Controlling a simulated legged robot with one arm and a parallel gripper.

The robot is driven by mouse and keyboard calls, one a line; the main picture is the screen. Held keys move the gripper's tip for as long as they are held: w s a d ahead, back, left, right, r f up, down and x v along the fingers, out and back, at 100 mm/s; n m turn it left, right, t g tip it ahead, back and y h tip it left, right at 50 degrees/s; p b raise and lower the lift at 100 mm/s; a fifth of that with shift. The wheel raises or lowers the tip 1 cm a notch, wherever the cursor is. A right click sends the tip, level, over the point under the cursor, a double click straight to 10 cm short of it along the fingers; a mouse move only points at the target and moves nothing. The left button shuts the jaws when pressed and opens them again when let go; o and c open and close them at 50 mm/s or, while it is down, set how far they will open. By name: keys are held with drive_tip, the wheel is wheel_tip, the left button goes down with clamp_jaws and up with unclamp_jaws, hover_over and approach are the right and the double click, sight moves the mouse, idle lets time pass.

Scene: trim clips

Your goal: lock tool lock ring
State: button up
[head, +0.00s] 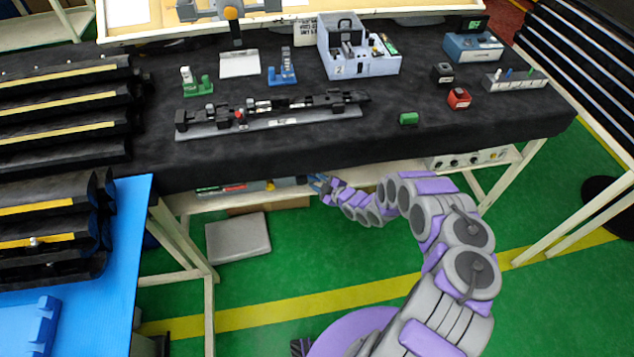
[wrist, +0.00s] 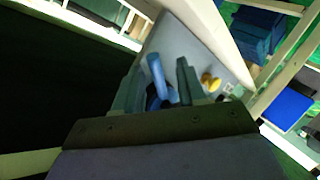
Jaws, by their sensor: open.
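My gripper (head: 318,184) is below the front edge of the black-covered table, beside a low panel (head: 287,184). In the wrist view my gripper (wrist: 160,85) is open, with its two dark fingers apart. A blue rod-like part (wrist: 157,76) shows between the fingers; I cannot tell whether they touch it. A yellow knob (wrist: 211,82) sits on the grey panel face just right of the fingers. I cannot pick out a lock ring for certain. A long black tool assembly (head: 290,105) with a red knob lies on a grey base on the table.
The black-covered table (head: 400,150) overhangs my gripper. On it stand a blue-grey box (head: 360,67), a green block (head: 409,118) and a red block (head: 459,98). A grey slab (head: 238,237) lies below. Table legs (head: 209,320) limit room at the left.

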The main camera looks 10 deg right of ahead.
drive_tip(key=shift+w+d+f, duration=0.1)
drive_tip(key=shift+w+d, duration=0.2)
drive_tip(key=shift+a, duration=0.15)
drive_tip(key=shift+a, duration=0.2)
drive_tip(key=shift+c, duration=1.3)
drive_tip(key=c, duration=0.3)
drive_tip(key=shift+d, duration=0.15)
clamp_jaws()
